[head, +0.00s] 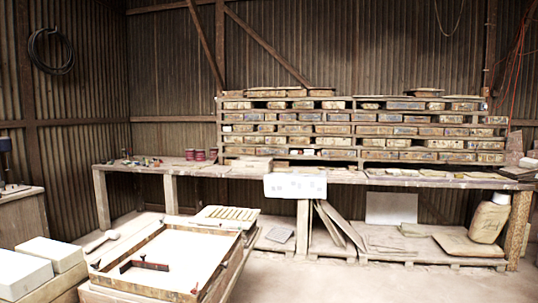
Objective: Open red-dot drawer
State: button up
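No red dot on a drawer can be made out in the head view. A white box-like block (295,186) with faint small marks on its front sits at the front edge of the long workbench (235,172); I cannot tell whether it has drawers. My gripper is not in view.
A wood-framed table (165,228) with a dark red bar (144,265) fills the lower left foreground. White blocks (50,252) lie beside it. Boards and a jug (490,218) sit below. The floor at lower right is clear.

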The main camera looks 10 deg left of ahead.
aim_at(270, 150)
jog(key=i, duration=1.4)
jog(key=i+z, duration=0.15)
jog(key=i, duration=1.25)
jog(key=i+u, duration=0.15)
jog(key=i, duration=0.5)
jog(key=i+u, duration=0.15)
jog(key=i, duration=0.45)
jog(key=i+l+u, duration=0.1)
jog(key=i, duration=0.55)
